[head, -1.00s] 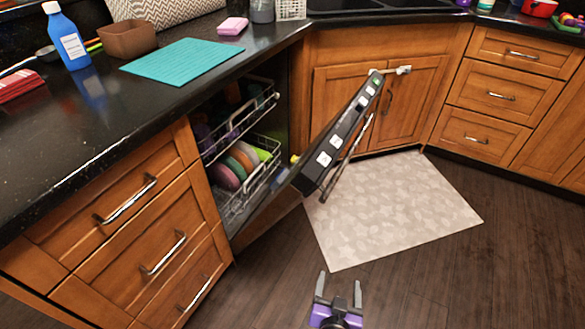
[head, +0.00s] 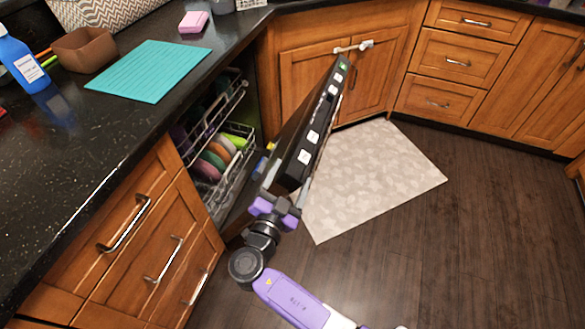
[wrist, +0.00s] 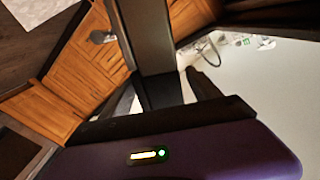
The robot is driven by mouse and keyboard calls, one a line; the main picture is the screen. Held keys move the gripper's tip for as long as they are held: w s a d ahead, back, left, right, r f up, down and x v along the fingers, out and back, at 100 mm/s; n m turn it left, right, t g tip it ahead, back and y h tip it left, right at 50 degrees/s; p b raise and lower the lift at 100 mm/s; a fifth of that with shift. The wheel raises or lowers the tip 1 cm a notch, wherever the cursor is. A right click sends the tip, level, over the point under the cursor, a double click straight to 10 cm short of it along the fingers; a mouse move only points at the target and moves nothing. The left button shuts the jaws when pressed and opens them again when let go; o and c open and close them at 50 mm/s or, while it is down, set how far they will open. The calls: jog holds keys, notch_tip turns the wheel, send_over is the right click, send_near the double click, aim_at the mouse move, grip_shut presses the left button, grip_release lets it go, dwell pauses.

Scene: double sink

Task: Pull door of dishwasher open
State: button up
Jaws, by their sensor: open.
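The dishwasher door (head: 312,130) is partly open and tilted outward in the head view, with its dark top edge and white control labels facing up. My gripper (head: 284,190) is open at the near end of that edge. In the wrist view my gripper (wrist: 170,92) has its fingers spread, with a dark bar, likely the door's edge, running between or just past them. I cannot tell whether the fingers touch it. The dishwasher racks (head: 218,160) hold several colored plates behind the door.
A black counter (head: 110,120) with a teal mat (head: 150,70) stands at left above wooden drawers (head: 150,240). A pale floor mat (head: 370,180) lies beyond the door. Dark floor at right is clear. Corner cabinets (head: 330,75) stand behind the door.

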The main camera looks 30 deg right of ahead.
jog(key=shift+x, duration=1.2)
grip_shut()
